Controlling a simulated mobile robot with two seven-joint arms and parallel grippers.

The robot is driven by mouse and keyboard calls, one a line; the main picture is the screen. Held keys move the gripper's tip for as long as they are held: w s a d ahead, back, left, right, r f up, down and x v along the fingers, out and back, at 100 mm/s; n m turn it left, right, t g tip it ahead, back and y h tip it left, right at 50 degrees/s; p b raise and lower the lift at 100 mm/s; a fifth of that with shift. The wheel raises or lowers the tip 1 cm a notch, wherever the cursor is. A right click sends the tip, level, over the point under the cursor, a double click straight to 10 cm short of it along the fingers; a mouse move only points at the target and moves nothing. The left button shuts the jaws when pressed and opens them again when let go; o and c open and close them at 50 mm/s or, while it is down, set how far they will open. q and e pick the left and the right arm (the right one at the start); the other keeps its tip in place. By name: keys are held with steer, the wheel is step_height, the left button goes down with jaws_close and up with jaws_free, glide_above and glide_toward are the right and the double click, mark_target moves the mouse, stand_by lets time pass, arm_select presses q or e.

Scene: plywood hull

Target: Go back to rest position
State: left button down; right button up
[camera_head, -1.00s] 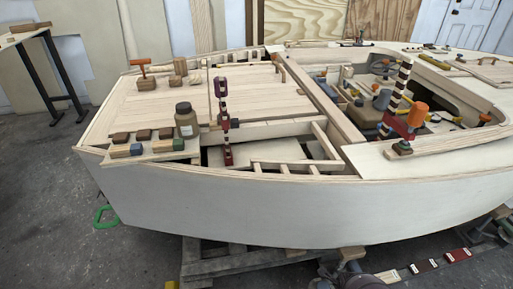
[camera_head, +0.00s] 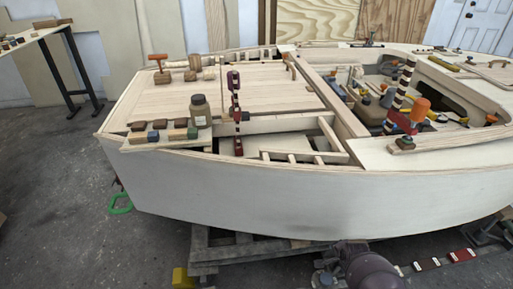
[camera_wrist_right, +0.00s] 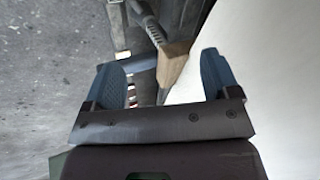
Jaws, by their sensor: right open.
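My right gripper (camera_wrist_right: 162,72) shows in the right wrist view with its two blue-grey fingers spread wide and nothing held between them. Beyond the fingers are the grey floor, a wooden post end (camera_wrist_right: 174,62) and the pale hull side; I cannot tell the exact gap to them. In the head view only a dark rounded part of my own arm (camera_head: 372,268) shows at the bottom edge, in front of the hull (camera_head: 250,195). My left gripper is in neither view.
A pallet (camera_head: 225,250) and a yellow block (camera_head: 183,278) are below the hull. A table (camera_head: 35,34) stands far left. Open floor lies at left.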

step_height(320, 180, up, 17)
steer(key=a+n+t+p, duration=0.25)
steer(key=n+t, duration=0.35)
steer(key=n, duration=0.5)
steer(key=s+a+r+n+t+p, duration=0.1)
steer(key=s+r+n+p, duration=0.1)
steer(key=s+r+n, duration=0.35)
steer(key=s+a+r+t+y+p, duration=0.1)
steer(key=s+a+r, duration=0.1)
steer(key=s+r, duration=0.45)
steer(key=s+a+r+p, duration=0.1)
steer(key=s+r+p, duration=0.15)
steer(key=s, duration=0.65)
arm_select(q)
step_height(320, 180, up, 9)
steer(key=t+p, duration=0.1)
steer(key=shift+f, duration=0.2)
arm_select(e)
steer(key=s+f+m+g, duration=0.1)
steer(key=s+f+g, duration=0.1)
steer(key=s, duration=1.1)
steer(key=shift+s+d+f, duration=0.25)
steer(key=shift+d, duration=0.05)
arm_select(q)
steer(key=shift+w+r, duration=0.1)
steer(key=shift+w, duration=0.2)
